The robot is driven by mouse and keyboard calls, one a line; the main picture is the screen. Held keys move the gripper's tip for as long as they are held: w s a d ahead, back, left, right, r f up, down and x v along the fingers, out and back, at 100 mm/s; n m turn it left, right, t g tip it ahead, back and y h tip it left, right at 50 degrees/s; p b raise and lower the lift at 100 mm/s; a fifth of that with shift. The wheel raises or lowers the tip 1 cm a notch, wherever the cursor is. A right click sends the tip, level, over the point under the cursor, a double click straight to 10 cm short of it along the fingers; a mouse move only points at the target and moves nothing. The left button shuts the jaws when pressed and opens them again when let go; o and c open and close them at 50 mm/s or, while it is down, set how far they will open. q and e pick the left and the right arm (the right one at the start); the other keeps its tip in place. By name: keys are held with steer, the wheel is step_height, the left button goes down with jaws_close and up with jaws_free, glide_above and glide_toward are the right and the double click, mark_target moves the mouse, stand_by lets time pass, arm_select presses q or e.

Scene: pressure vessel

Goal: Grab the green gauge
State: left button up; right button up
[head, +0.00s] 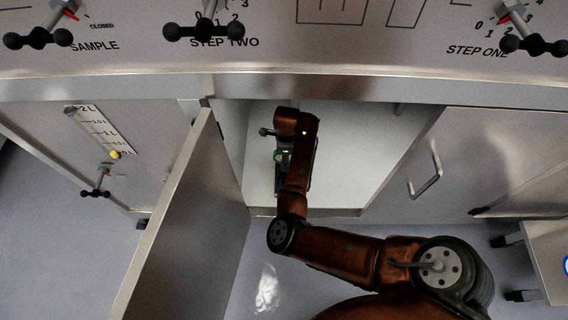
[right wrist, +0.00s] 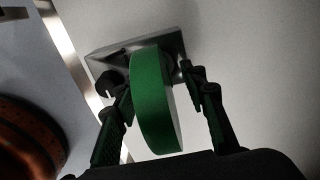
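The green gauge (right wrist: 152,100) is a round, thick green disc seen nearly edge-on in the right wrist view, in front of a square metal plate (right wrist: 108,62). My right gripper (right wrist: 150,80) is open, with one dark finger on each side of the disc. A gap shows between the disc and the right finger; the left finger is very close to it, and I cannot tell if it touches. My left gripper is not in view.
The cabinet door (head: 178,225) stands open left of my arm. A closed door with a handle (head: 426,178) is on the right. Black valve handles (head: 204,32) line the panel above. The white cabinet floor (head: 355,160) right of my arm is clear.

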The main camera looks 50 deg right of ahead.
jaws_close()
stand_by(0.3)
stand_by(0.5)
